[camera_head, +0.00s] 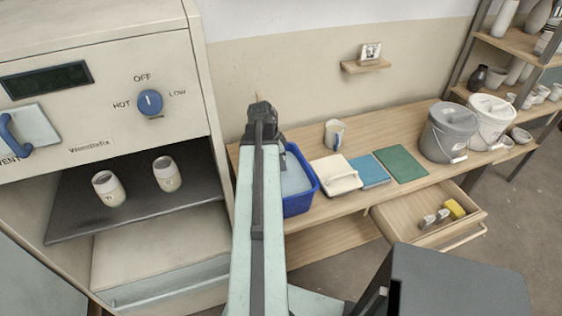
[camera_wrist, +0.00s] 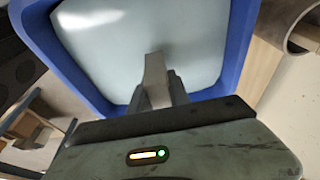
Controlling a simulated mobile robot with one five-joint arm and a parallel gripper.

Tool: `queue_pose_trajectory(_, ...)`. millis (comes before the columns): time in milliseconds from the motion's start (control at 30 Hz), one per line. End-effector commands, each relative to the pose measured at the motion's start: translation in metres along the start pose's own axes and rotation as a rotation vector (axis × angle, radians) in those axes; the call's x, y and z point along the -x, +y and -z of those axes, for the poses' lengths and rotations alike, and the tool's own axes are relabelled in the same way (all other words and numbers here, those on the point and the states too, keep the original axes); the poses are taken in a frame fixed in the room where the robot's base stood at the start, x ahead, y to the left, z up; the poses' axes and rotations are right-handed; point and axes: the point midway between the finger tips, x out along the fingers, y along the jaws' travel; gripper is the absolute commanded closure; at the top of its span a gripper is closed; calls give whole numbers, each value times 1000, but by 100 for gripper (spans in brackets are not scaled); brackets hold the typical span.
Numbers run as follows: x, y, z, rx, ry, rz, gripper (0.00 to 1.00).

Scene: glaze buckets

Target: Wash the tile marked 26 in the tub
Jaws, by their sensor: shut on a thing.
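The blue tub (camera_head: 300,203) stands on the wooden bench, just right of the tall cabinet, with pale water in it. In the wrist view its blue rim (camera_wrist: 234,45) surrounds the water (camera_wrist: 110,50). My gripper (camera_wrist: 157,92) is over the tub, shut on a narrow grey-beige piece (camera_wrist: 155,70), seen nearly edge-on, which I take to be the tile. No number shows on it, and I cannot tell whether it touches the water. In the head view my arm covers part of the tub, and my gripper (camera_head: 262,112) shows from behind.
Right of the tub lie a cream slab (camera_head: 335,178), a blue board (camera_head: 368,170) and a green board (camera_head: 401,163), with a mug (camera_head: 334,134) behind. A grey bucket (camera_head: 447,133) and a white bucket (camera_head: 490,120) stand farther right. An open drawer (camera_head: 425,232) juts out in front.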

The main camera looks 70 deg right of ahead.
Motion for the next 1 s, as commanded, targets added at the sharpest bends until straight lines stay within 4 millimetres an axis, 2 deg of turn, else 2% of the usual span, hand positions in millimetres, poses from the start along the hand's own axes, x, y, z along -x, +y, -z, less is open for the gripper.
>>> queue_pose_trajectory(400,2,0,1,0,0,0,100)
queue_pose_trajectory(833,59,0,16,0,0,0,100)
queue_pose_trajectory(1000,63,0,18,0,0,0,100)
